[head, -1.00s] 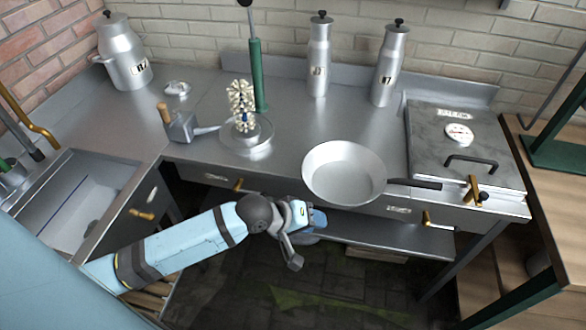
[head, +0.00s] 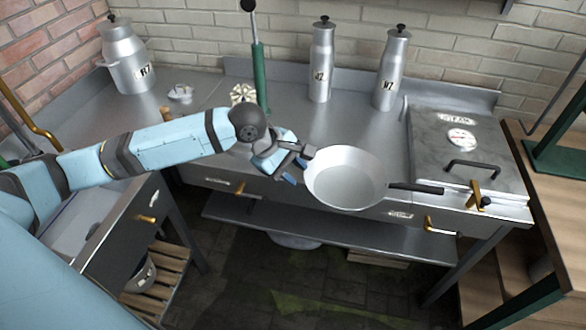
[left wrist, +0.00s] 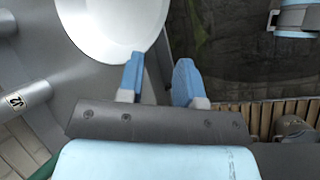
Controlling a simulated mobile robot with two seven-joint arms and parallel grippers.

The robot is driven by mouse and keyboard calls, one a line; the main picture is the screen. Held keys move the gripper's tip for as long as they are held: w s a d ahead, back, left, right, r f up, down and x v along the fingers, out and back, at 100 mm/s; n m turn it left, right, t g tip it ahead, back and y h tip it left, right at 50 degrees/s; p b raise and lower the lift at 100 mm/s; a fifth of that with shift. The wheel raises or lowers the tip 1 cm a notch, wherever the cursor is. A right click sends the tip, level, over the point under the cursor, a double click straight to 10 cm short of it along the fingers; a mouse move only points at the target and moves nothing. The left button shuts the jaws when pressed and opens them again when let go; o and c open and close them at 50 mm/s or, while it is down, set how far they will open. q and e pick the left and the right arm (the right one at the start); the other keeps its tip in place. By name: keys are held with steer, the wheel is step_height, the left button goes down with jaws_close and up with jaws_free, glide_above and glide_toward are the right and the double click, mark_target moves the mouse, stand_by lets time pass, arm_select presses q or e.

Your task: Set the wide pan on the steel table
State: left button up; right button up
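The wide pan (head: 345,180) is a shallow silver pan with a dark handle pointing right. It lies at the front edge of the steel table (head: 300,125), and its near side overhangs that edge. My left gripper (head: 296,171) is at the pan's left rim, with its blue fingers apart. In the left wrist view the pan (left wrist: 110,25) is beside one finger of the open gripper (left wrist: 157,82), and the gap between the fingers looks empty. I cannot tell whether that finger touches the rim.
Two tall canisters (head: 320,65) (head: 391,72) stand at the back, and a milk can (head: 125,58) at the far left. A green post (head: 260,75) rises behind my arm. Tabletop behind the pan is clear.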

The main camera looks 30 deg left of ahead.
mark_target(317, 195)
arm_select(q)
steer(key=b+x, duration=0.1)
steer(key=x, duration=1.2)
steer(key=shift+d+f, duration=0.1)
steer(key=shift+f, duration=0.3)
jaws_close()
